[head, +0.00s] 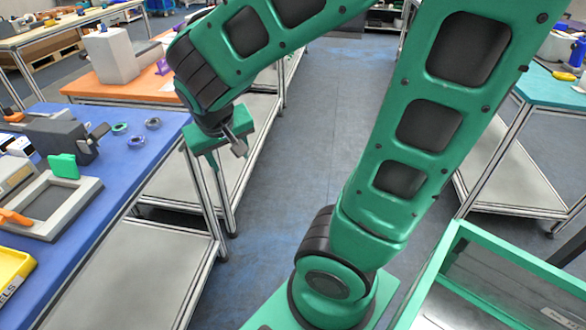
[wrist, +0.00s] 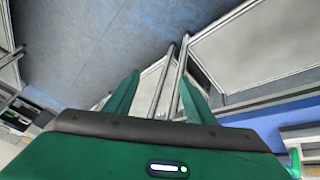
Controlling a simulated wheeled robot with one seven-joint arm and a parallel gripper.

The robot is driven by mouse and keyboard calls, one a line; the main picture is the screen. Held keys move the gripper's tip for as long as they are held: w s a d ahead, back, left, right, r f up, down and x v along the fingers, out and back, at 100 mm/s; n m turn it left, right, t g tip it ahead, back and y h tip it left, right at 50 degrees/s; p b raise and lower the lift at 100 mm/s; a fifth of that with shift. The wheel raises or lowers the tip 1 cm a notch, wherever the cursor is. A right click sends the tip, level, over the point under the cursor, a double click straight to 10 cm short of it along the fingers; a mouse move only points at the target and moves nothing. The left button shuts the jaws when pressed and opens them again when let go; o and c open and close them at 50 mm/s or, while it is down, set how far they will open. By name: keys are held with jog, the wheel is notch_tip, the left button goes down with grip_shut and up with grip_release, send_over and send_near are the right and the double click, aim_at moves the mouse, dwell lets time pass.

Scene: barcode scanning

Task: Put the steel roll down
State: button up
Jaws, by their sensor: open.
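Several small rolls lie flat near the right corner of the blue table in the head view. One is a grey, steel-looking roll (head: 152,123). Beside it are a bluish-purple roll (head: 137,140) and a green roll (head: 120,127). My gripper (head: 218,148) is to the right of them, past the table's edge and over the aisle. In the wrist view my gripper (wrist: 160,82) has its two green fingers spread, with nothing between them. No roll shows in the wrist view.
The blue table (head: 160,150) also holds a dark grey device (head: 62,137), a grey frame (head: 85,195) and a yellow bin (head: 12,272). An orange table (head: 115,85) stands behind. The floor aisle (head: 320,130) is clear. A green-rimmed case (head: 440,270) is at lower right.

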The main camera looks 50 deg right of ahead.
jog(key=s+d+m+g+y, duration=0.1)
jog(key=s+d, duration=0.1)
jog(key=s, duration=0.4)
jog(key=s+d+g+y, duration=0.1)
jog(key=s+d, duration=0.2)
jog(key=s, duration=0.3)
jog(key=s+d+r+m+g+y, duration=0.1)
jog(key=s+d+g, duration=0.1)
jog(key=s, duration=0.3)
jog(key=shift+s+d+m+y, duration=0.25)
jog(key=shift+s+m+y, duration=0.05)
jog(key=shift+s, duration=0.1)
jog(key=shift+r, duration=0.1)
